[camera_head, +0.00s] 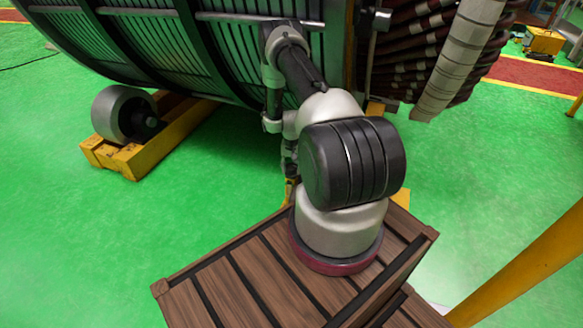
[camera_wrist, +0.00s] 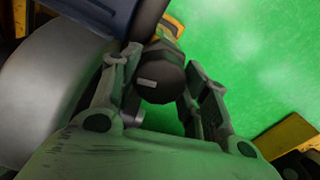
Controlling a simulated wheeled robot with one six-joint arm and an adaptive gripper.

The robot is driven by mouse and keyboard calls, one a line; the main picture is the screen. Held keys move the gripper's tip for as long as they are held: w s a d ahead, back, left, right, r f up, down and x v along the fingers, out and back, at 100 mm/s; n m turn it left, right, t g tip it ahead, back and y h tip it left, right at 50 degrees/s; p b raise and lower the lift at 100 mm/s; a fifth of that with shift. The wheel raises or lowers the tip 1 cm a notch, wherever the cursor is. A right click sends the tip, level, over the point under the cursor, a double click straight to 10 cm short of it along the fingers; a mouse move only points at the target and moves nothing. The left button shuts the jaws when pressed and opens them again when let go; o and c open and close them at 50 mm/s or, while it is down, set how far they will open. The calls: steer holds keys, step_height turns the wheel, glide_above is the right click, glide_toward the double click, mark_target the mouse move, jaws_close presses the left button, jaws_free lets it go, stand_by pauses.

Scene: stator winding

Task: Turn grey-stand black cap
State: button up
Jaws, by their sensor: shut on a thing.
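In the wrist view, a black round cap (camera_wrist: 158,84) with a small pale label on its face sits between the two fingers of my gripper (camera_wrist: 160,70). The fingers are shut on it, one on each side. Its far side and the contact faces are partly hidden, and I cannot make out the grey stand for certain. In the head view, my arm reaches from the wooden-topped base toward the underside of the large stator, and the gripper and cap cannot be made out behind the arm.
A large grey roller (camera_wrist: 38,95) is close at the left of the wrist view. Another grey roller on a yellow frame (camera_head: 125,158) stands at left. A yellow post (camera_head: 530,260) stands at right. Green floor is clear at lower left.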

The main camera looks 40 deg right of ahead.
mark_target(291, 166)
stand_by(0.5)
steer(key=o, duration=1)
step_height(291, 166, up, 8)
steer(key=shift+f, duration=0.2)
